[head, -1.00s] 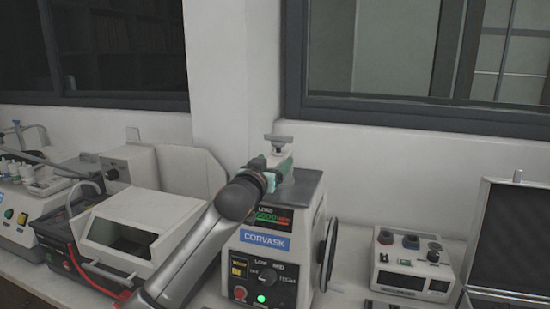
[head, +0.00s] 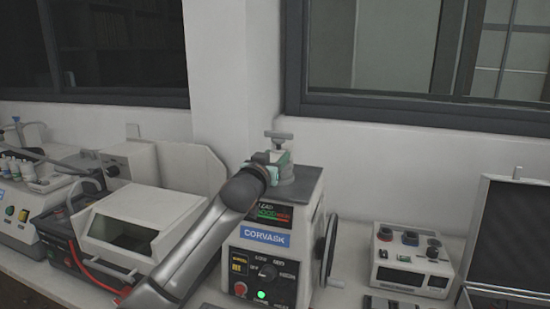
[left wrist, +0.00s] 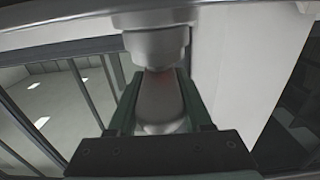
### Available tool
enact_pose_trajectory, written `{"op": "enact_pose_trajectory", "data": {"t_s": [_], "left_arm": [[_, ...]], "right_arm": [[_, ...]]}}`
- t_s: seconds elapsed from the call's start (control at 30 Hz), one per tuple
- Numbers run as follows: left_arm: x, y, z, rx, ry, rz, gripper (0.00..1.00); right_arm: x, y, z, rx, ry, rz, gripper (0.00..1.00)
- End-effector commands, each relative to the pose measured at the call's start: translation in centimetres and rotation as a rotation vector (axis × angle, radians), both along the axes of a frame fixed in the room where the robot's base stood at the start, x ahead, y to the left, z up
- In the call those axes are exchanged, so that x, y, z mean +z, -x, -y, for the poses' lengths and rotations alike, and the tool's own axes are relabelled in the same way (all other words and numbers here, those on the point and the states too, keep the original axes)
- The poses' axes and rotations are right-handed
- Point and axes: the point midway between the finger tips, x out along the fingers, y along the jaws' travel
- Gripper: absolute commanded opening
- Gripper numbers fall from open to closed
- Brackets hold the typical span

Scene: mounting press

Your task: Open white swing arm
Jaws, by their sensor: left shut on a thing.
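The mounting press (head: 264,237) labelled CORVASK stands mid-bench with a green lamp lit. On its top is a light column with a T-shaped piece (head: 278,135) above it. My left gripper (head: 277,161) is at this column, its green fingers partly hidden by my wrist. In the left wrist view the green fingers (left wrist: 160,100) are shut on the pale, round-ended white swing arm (left wrist: 160,103). A light stepped cylinder (left wrist: 156,45) stands just beyond it. My right gripper is out of view.
A black handwheel (head: 331,250) is on the press's right side. A white box with a slanted window (head: 125,232) stands left, close to my arm. A small control unit (head: 411,262) and an open case (head: 500,240) are at right. The wall is close behind.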

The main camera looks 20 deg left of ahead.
Motion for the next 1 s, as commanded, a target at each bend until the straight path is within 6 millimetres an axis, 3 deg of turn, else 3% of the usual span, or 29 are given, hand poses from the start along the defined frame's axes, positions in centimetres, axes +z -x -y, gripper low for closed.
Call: {"op": "enact_pose_trajectory", "data": {"t_s": [0.03, 0.3, 1.0], "left_arm": [[-0.02, 0.01, 0.00, 0.000, 0.000, 0.000, 0.28], [-0.04, 0.01, -0.01, 0.000, 0.000, -0.001, 0.00], [-0.07, 0.00, 0.00, 0.000, 0.000, -0.001, 0.00]], "right_arm": [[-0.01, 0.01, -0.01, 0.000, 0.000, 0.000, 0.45], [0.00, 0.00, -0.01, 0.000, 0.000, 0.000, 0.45], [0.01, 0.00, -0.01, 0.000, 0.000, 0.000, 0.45]]}}
